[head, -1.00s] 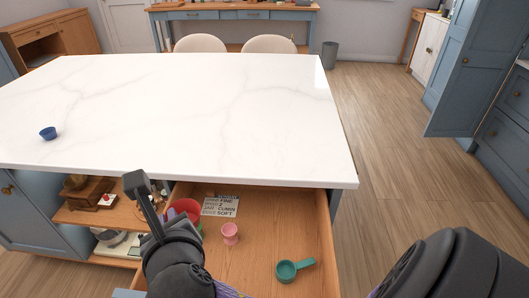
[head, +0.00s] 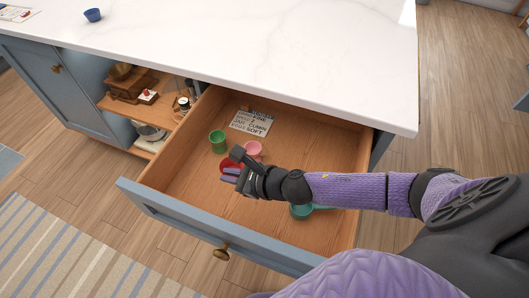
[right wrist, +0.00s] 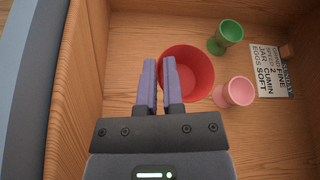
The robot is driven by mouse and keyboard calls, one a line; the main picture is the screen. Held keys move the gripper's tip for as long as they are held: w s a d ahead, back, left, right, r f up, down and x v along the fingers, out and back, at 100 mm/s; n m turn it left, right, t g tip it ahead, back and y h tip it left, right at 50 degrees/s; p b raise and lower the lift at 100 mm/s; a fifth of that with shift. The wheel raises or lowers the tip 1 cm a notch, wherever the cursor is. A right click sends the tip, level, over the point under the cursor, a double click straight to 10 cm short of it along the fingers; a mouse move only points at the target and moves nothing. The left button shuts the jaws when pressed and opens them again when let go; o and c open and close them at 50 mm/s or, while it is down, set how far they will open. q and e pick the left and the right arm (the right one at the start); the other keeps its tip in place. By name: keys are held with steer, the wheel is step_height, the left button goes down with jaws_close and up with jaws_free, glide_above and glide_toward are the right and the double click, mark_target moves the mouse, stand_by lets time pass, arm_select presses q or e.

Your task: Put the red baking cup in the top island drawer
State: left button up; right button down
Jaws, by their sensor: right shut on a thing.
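The red baking cup (head: 228,164) is inside the open top island drawer (head: 160,206), mostly hidden behind my right gripper (head: 231,172) in the head view. In the right wrist view the red cup (right wrist: 196,66) stands open side up, low over or on the drawer floor; I cannot tell whether it touches. My right gripper (right wrist: 160,64) is shut on the cup's wall at its left side. My left gripper is in neither current view.
The drawer also holds a green cup (head: 217,141), a pink cup (head: 252,149), a teal scoop (head: 301,211) and a printed card (head: 252,122). A blue cup (head: 93,15) stands on the white countertop (head: 270,45). The drawer's right part has bare floor.

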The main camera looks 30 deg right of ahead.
mark_target(236, 201)
step_height(236, 201, down, 10)
steer(key=b, duration=0.6)
steer(key=shift+r, duration=0.25)
steer(key=shift+f, duration=0.15)
steer(key=c, duration=1.2)
jaws_free()
arm_select(q)
step_height(236, 201, down, 6)
steer(key=s+a, duration=0.1)
steer(key=shift+s+f+g, duration=0.25)
steer(key=shift+s+g, duration=0.05)
steer(key=shift+s, duration=0.1)
arm_select(e)
steer(key=o, duration=0.5)
steer(key=shift+c, duration=0.2)
arm_select(q)
steer(key=shift+s+a, duration=0.1)
steer(key=shift+a, duration=0.05)
